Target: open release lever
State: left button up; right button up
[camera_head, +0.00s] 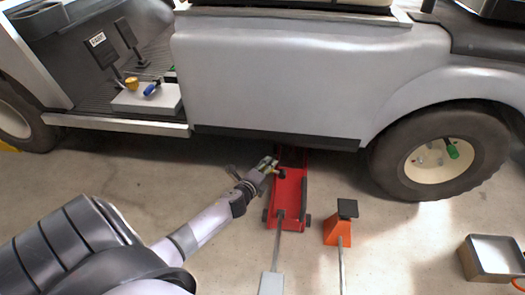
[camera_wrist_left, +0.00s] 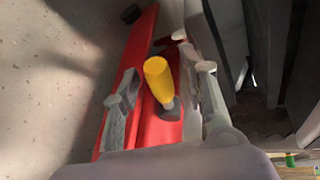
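The release lever (camera_wrist_left: 158,78) is a yellow knob on a short metal stem, on the red floor jack (camera_head: 291,205) under the cart's side. The jack's red body also shows in the left wrist view (camera_wrist_left: 125,62). My left gripper (camera_head: 270,165) is over the jack, low beside the cart's lower edge. In the left wrist view its two fingers stand apart, one on each side of the lever, with visible gaps. The lever stands tilted between them. In the head view the fingers mostly hide the lever. My right gripper is not in view.
The white cart (camera_head: 270,70) overhangs the jack's far end. The jack's handle (camera_head: 271,280) reaches toward me. An orange jack stand (camera_head: 338,230) stands right of the jack, before the rear wheel (camera_head: 440,155).

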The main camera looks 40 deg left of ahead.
pick_arm(q)
jog(key=v, duration=1.2)
